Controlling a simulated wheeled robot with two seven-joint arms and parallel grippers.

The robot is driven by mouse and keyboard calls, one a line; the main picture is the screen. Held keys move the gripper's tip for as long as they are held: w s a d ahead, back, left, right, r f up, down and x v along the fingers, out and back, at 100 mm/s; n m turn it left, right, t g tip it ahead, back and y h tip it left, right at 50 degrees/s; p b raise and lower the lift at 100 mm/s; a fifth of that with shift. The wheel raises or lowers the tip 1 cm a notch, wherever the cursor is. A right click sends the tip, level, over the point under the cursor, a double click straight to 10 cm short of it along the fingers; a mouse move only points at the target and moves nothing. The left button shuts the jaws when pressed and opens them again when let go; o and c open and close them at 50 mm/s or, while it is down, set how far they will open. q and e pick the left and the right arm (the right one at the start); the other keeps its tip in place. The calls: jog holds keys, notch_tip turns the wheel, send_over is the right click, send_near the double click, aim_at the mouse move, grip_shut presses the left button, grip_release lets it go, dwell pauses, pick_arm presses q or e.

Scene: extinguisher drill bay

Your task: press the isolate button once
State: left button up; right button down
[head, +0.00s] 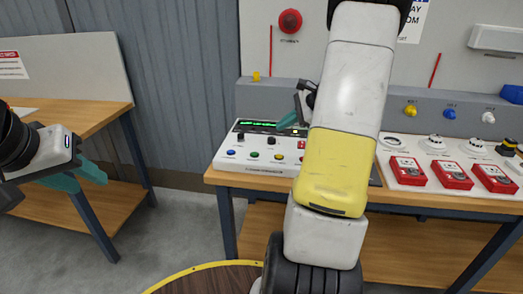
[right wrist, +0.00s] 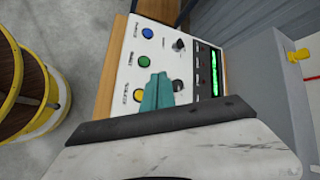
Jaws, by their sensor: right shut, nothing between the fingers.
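A white control panel (head: 232,160) sits on the wooden workbench, with a row of coloured buttons. A blue button (right wrist: 147,33), a green button (right wrist: 144,61) and a yellow button (right wrist: 144,90) show in the right wrist view. Their labels are too blurred to read, so I cannot tell which is isolate. My right gripper (right wrist: 155,90) is shut and empty, its teal fingertips over the panel beside the yellow button. They hide part of the panel; contact cannot be told. In the head view the right gripper (head: 288,120) is partly behind my arm. My left gripper (head: 82,178) is open and empty, away from the panel.
The panel has a lit green display (right wrist: 213,72) and black knobs (right wrist: 179,44). Red call points (head: 407,171) and white detectors stand to the right on the workbench. A second wooden bench (head: 95,115) is at the left. A round yellow-rimmed object (head: 200,272) stands in front.

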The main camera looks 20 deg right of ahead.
aim_at(282, 156)
jog(key=shift+f, duration=4.4)
jog(key=shift+f, duration=0.1)
jog(key=shift+f, duration=0.3)
jog(key=shift+f, duration=0.45)
jog(key=shift+r, duration=0.85)
